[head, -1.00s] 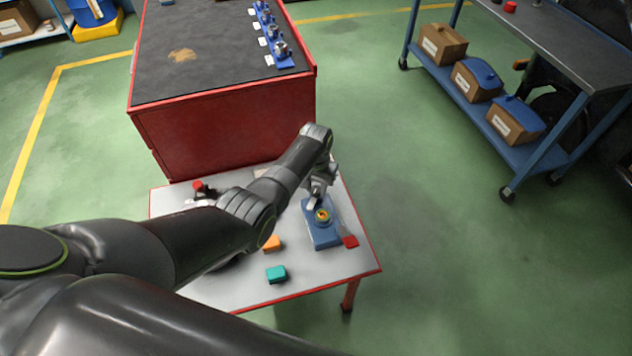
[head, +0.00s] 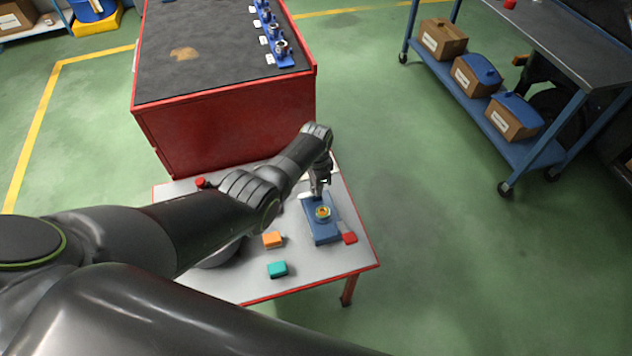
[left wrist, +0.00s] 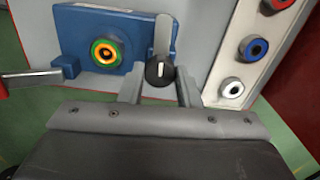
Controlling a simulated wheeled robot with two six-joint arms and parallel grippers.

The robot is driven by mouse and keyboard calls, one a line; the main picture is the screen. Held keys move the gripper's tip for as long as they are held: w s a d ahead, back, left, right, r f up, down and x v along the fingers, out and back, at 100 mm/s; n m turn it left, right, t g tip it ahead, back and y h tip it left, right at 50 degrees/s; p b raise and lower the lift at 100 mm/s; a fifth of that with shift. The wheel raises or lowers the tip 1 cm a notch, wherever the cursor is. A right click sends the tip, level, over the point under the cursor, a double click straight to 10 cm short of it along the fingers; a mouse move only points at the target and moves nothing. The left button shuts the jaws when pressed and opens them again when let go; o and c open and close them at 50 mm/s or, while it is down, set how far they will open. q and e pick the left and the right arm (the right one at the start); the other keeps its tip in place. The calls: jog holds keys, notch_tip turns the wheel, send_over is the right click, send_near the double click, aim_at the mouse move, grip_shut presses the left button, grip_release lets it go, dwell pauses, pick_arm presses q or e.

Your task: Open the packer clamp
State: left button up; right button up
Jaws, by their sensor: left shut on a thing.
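The packer clamp is a blue fixture (head: 325,232) on the small table, with a green, yellow and orange ring on it. In the left wrist view its blue body (left wrist: 80,47) lies flat, with the ring (left wrist: 106,52) at its middle. A black knob with a white mark (left wrist: 159,71) and a grey metal tab (left wrist: 163,35) sit at its right end. My left gripper (left wrist: 160,78) is shut on the black knob, one finger on each side. It also shows over the fixture's far end in the head view (head: 320,190). My right gripper is out of view.
The small table (head: 300,286) also holds an orange block (head: 272,240) and a teal block (head: 277,269). A red handle end (head: 349,238) lies beside the fixture. A white strip with coloured rings (left wrist: 236,72) is to the right. A red cabinet (head: 230,130) stands behind.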

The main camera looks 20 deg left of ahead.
pick_arm(q)
jog(key=shift+w+m, duration=0.1)
jog(key=shift+m, duration=0.4)
jog(key=o, duration=1)
jog(key=shift+r, duration=0.15)
jog(key=shift+r+p, duration=0.3)
jog(key=shift+p, duration=0.05)
notch_tip(320, 180, up, 17)
jog(key=p, duration=0.3)
jog(key=shift+f, duration=0.2)
